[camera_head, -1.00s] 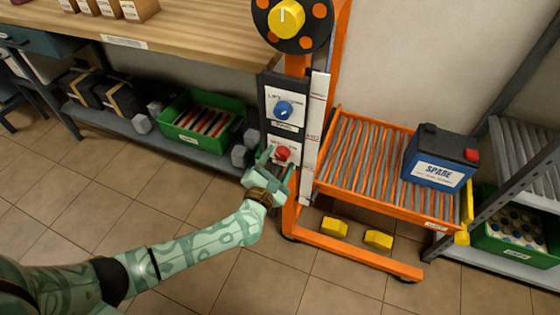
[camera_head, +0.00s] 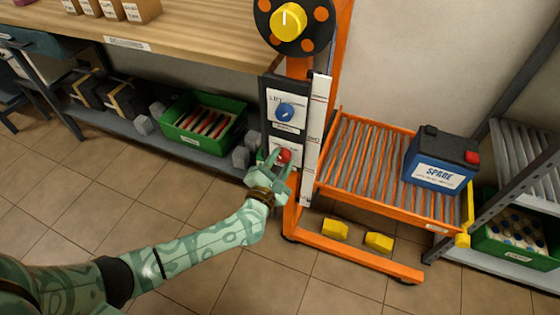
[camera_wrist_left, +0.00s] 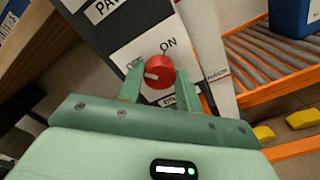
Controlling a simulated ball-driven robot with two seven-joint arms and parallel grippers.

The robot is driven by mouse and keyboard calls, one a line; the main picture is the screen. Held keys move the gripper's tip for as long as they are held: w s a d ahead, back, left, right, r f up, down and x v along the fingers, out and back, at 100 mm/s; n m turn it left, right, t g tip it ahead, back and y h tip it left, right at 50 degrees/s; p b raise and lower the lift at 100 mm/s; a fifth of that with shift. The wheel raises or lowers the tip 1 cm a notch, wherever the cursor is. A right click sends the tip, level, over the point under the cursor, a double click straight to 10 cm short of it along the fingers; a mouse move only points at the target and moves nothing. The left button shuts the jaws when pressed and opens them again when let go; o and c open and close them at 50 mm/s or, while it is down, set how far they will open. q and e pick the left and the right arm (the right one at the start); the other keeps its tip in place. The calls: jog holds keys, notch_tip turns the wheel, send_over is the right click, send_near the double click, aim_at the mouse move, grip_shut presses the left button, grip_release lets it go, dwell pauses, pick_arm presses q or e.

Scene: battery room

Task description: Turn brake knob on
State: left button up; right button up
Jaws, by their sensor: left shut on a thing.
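The red brake knob (camera_head: 284,155) sits on a white plate low on the dark panel of the orange lift stand. In the left wrist view the knob (camera_wrist_left: 160,71) has a white pointer aimed to the left, on the side of the OFF label. The ON label (camera_wrist_left: 168,43) is above the knob. My left gripper (camera_head: 277,162) is at the panel with one finger on each side of the knob, shut on it; both fingers also show in the wrist view (camera_wrist_left: 158,82). My right gripper is not in view.
A blue knob (camera_head: 285,112) is above on the same panel, with a yellow knob (camera_head: 289,22) on a wheel at the top. A blue SPARE battery (camera_head: 440,163) stands on the orange roller tray (camera_head: 432,222) to the right. A green bin (camera_head: 230,141) is on the shelf at left.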

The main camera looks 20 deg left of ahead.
pick_arm(q)
jog(key=shift+m, duration=0.4)
jog(key=m+p, duration=0.1)
jog(key=m, duration=0.2)
jog(key=shift+p, duration=0.35)
jog(key=shift+m, duration=0.7)
jog(key=m+p, duration=0.1)
jog(key=m, duration=0.1)
jog(key=shift+d+m, duration=0.1)
jog(key=shift+m, duration=0.2)
jog(key=m+p, duration=0.1)
jog(key=m, duration=0.2)
jog(key=shift+f+m, duration=0.1)
jog(key=shift+m, duration=0.2)
jog(key=m+p, duration=0.1)
jog(key=m, duration=0.3)
jog(key=shift+s+f+m, duration=0.1)
jog(key=shift+m, duration=0.7)
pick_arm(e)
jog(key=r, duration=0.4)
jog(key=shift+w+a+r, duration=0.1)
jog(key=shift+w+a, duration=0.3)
pick_arm(q)
jog(key=shift+f, duration=0.1)
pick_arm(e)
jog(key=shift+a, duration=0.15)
